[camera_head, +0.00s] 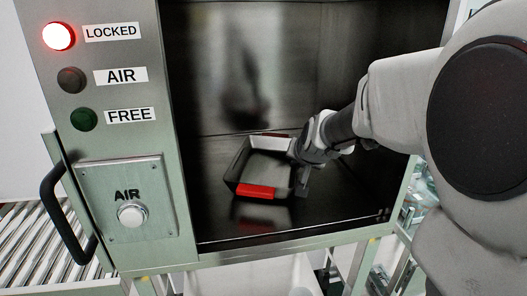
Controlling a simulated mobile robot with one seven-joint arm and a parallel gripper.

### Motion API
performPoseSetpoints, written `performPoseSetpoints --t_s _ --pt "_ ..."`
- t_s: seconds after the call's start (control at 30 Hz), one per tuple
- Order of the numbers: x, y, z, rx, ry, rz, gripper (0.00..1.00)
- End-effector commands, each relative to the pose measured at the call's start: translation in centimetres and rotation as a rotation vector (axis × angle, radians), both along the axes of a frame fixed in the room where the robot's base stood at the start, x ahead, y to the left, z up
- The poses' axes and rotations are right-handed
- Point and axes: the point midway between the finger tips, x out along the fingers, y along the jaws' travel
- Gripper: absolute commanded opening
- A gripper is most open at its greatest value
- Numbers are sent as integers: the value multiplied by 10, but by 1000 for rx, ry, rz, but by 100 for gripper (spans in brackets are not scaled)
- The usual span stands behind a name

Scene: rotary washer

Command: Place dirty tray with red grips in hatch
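The tray (237,171) is dark grey with red grips, one red grip (256,191) on its near side and another at its far side. It is inside the open hatch (330,194), over the dark shiny floor, which mirrors the near red grip. I cannot tell whether the tray touches the floor. My gripper (299,172) is at the tray's right side. Its fingers are small and partly hidden, so I cannot tell whether they are closed on the rim.
The panel left of the hatch has a lit red LOCKED lamp (59,36), an unlit AIR lamp (71,80), a dark green FREE lamp (84,118) and an AIR button (131,215). A black handle (66,222) and a roller conveyor (38,245) are at left. Free floor surrounds the tray.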

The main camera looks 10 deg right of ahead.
Motion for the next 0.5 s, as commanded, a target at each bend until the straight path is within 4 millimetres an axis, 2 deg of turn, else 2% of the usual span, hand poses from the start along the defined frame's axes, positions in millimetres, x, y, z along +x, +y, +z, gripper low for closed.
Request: performPoseSetpoints --t_s 0.5 --pt "1 0 -9 0 -4 -1 0"
